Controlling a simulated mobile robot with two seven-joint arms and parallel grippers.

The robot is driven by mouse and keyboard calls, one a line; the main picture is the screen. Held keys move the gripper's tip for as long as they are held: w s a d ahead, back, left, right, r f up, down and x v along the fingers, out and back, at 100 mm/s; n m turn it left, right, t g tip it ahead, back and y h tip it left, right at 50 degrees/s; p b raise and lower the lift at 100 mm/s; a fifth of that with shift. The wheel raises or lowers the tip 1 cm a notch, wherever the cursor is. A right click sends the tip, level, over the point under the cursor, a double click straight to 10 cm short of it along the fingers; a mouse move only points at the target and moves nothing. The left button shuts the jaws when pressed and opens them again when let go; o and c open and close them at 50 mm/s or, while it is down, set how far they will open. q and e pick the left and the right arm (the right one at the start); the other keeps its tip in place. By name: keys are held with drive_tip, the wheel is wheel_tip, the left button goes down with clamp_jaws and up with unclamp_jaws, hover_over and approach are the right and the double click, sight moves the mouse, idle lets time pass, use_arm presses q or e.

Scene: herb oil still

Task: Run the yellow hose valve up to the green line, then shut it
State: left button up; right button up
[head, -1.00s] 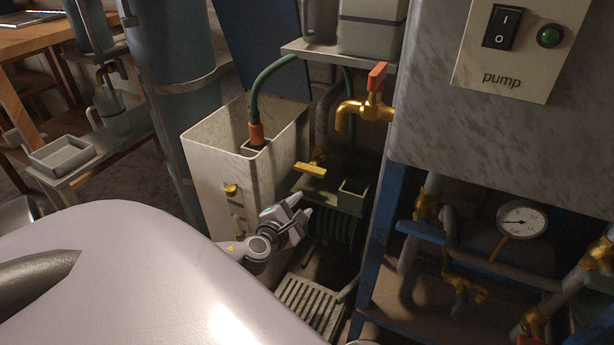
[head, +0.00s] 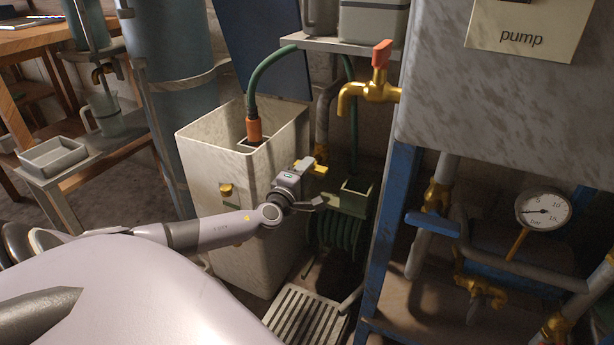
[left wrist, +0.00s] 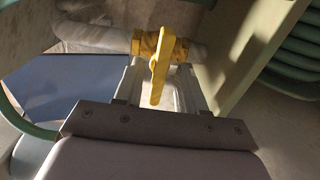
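The yellow hose valve (head: 318,169) sits on a pipe beside the white tank (head: 215,160), partly hidden by my left gripper in the head view. My left gripper (head: 311,182) is at the valve, its fingers apart. In the left wrist view, the valve's yellow lever (left wrist: 159,66) lies between the two fingers (left wrist: 158,82), with a gap visible on the sides. A green hose (head: 268,68) with an orange end (head: 254,130) goes down into the tank's open top. I cannot make out a green line or a water level. My right gripper is out of view.
A brass tap with a red handle (head: 372,90) hangs above and right of the valve. A coiled green hose (head: 338,230) is just below right. A blue frame post (head: 393,230), gauge (head: 543,210) and pipes stand right. A slatted grate (head: 308,315) lies below.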

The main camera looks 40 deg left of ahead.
use_arm(q)
drive_tip(key=shift+w, duration=0.25)
clamp_jaws()
drive_tip(key=shift+n, duration=7)
